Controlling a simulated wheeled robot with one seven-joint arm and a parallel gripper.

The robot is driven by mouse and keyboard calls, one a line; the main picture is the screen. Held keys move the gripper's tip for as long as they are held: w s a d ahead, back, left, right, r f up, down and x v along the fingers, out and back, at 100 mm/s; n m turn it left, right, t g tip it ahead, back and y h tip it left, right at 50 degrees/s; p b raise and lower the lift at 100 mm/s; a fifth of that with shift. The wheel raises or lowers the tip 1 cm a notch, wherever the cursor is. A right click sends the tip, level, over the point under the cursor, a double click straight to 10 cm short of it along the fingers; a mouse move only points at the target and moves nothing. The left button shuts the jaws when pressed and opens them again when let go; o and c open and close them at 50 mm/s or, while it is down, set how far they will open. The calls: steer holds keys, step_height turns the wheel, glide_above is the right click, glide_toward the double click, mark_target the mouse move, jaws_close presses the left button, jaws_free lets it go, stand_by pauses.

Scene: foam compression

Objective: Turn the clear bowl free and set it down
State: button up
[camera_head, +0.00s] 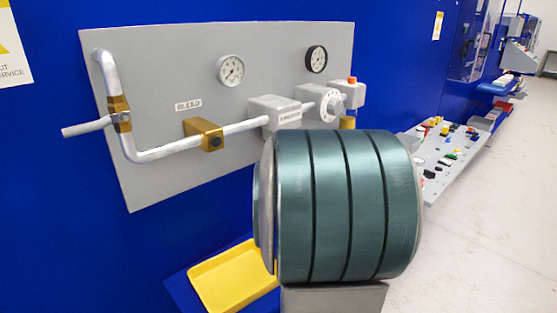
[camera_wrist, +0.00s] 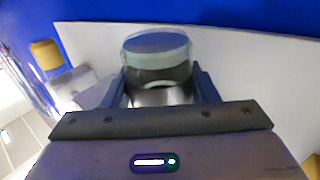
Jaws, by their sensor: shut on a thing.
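The clear bowl (camera_wrist: 158,62) is between the two dark blue fingers of my gripper (camera_wrist: 160,88) in the wrist view. It looks like a short see-through cylinder with a pale teal band. My gripper is shut on its sides. I cannot tell whether the bowl is still joined to a fitting. In the head view the bowl and my gripper are not visible, with a large dark green ringed cylinder in front of the panel's lower right.
A grey panel (camera_head: 150,95) on the blue wall carries two gauges, a bent pipe (camera_head: 170,150), brass clamps and a valve unit (camera_head: 275,110). A yellow tray (camera_head: 228,280) lies below it, partly hidden. A grey board with small coloured parts (camera_head: 445,155) stands at right.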

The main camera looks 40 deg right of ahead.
steer(key=shift+f+b, duration=1.3)
steer(key=shift+b, duration=0.1)
steer(key=shift+b, duration=0.35)
stand_by(0.3)
step_height(320, 180, down, 7)
steer(key=b, duration=0.7)
stand_by(0.6)
steer(key=shift+r, duration=0.15)
steer(key=s+d+p, duration=0.3)
steer(key=d+p, duration=0.2)
steer(key=d, duration=1.6)
steer(key=shift+s+d, duration=0.15)
